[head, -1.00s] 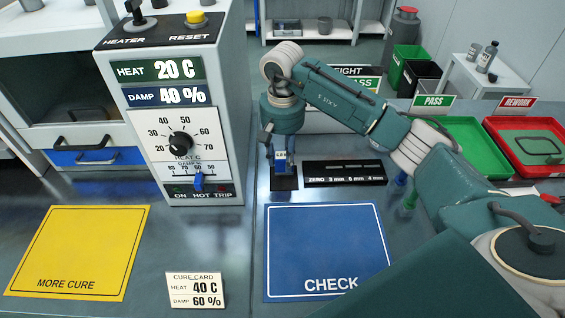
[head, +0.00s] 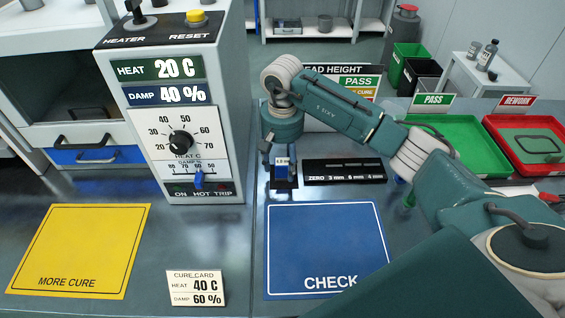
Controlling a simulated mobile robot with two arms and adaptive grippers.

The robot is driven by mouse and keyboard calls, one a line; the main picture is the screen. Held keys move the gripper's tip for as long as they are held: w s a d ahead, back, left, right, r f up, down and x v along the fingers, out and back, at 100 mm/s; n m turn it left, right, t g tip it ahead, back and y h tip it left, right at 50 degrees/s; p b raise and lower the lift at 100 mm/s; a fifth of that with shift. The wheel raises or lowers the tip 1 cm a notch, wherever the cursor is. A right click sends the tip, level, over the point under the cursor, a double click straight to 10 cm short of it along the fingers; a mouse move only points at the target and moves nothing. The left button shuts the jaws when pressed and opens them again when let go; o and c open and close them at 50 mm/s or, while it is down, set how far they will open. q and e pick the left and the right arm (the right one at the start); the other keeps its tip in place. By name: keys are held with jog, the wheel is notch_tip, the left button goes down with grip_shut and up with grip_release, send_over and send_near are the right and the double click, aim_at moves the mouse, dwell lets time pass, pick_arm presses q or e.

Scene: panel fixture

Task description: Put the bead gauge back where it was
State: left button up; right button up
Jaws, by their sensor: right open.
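The bead gauge (head: 281,172) is a small blue block with a pale face at its top. It stands on a small black pad (head: 284,185) just behind the blue CHECK mat. My right gripper (head: 279,156) hangs over it, pointing down. Its jaws are open, with one finger at the left of the gauge and one near its upper right. The gripper partly hides the gauge's top. I cannot tell whether a finger touches it. My left gripper is out of view.
A black step block (head: 345,172) marked ZERO lies right of the pad. The control box (head: 182,120) stands close on the left. The CHECK mat (head: 325,245) and MORE CURE mat (head: 80,245) are bare. Green (head: 445,140) and red (head: 500,165) trays lie at the right.

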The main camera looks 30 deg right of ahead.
aim_at(282, 162)
notch_tip(282, 162, up, 12)
jog(key=b, duration=0.2)
dwell(0.7)
